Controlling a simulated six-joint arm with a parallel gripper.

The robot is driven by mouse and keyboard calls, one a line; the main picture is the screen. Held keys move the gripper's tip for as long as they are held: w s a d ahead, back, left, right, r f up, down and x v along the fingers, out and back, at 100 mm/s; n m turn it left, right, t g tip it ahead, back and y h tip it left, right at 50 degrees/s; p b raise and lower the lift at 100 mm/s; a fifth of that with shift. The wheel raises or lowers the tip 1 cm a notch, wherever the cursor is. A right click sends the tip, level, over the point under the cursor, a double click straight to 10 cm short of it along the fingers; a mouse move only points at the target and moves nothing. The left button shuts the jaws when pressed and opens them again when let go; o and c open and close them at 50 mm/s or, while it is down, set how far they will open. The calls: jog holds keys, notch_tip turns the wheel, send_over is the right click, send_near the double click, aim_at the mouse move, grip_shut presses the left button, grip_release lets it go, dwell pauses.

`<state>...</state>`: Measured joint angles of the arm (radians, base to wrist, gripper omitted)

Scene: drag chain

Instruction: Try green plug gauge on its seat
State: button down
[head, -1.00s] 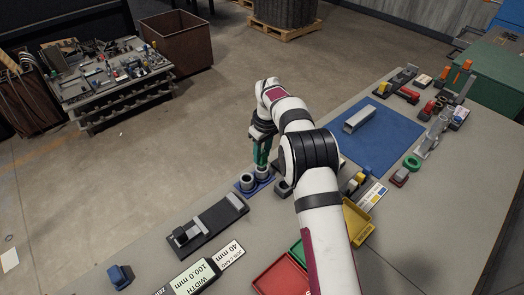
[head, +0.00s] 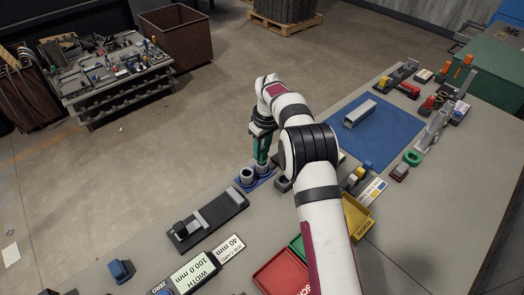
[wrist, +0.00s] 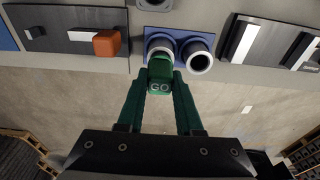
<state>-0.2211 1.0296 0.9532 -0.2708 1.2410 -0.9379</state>
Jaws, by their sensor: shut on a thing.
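My gripper (head: 262,158) is shut on the green plug gauge (wrist: 160,76), whose end marked GO faces the wrist camera between the two green fingers. The blue seat block (head: 241,184) lies near the table's edge with two grey ring seats. In the wrist view the gauge lines up with the left ring (wrist: 160,45), partly covering it. The right ring (wrist: 198,58) is empty, with its dark bore showing. I cannot tell whether the gauge's tip is inside the left ring or just above it.
A dark fixture with a grey slide (head: 208,221) stands close to the block. A WIDTH readout (head: 195,274), a red tray (head: 283,273) and a yellow tray (head: 357,216) are nearer. A blue mat (head: 385,135) with a grey channel lies beyond my arm.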

aim_at(262, 148)
jog(key=shift+r, duration=2.5)
